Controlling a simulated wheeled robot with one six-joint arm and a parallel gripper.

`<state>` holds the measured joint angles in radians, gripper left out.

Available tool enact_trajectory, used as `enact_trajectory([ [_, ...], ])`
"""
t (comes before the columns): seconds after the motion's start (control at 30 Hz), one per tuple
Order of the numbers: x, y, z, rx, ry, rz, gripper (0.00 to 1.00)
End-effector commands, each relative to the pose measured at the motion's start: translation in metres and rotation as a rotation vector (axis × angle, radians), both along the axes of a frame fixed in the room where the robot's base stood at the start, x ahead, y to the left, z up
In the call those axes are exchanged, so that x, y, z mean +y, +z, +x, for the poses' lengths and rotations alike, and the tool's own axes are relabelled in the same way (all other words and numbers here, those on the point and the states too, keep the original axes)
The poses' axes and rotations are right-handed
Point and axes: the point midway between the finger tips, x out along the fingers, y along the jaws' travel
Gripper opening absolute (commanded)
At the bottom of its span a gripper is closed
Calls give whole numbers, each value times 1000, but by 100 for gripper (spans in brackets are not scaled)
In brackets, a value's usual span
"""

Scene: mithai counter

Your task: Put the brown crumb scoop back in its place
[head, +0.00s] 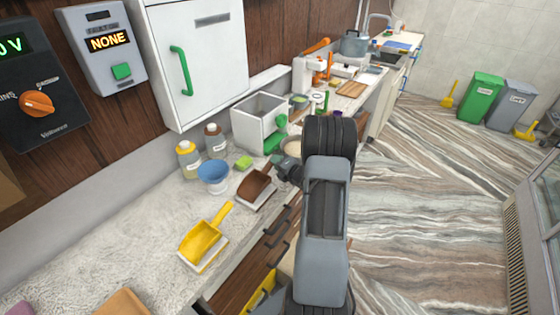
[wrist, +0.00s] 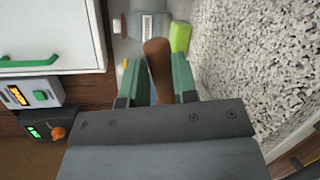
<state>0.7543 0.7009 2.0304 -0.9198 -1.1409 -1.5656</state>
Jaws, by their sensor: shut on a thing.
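The brown crumb scoop (head: 256,187) is at the counter's front edge in the head view, its pan toward the lower left with a pale lip. My gripper (head: 281,166) is at its upper right end, shut on it. In the wrist view the brown scoop (wrist: 158,66) shows between the two green fingers of my gripper (wrist: 157,82). Whether the pan touches the counter I cannot tell. A yellow scoop (head: 204,241) lies nearer on the counter, with a similar pale lip.
A blue bowl (head: 213,173), a green block (head: 244,162) and two bottles, one with a yellow top (head: 187,160), stand behind the scoop. A white open box (head: 258,120) is farther back.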

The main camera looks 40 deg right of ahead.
Motion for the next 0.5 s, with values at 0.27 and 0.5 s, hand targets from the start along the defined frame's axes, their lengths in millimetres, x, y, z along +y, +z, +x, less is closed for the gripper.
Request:
enact_trajectory([
  [0.27, 0, -4, 0, -1, 1, -2, 6],
  [0.5, 0, -4, 0, 0, 0, -2, 48],
])
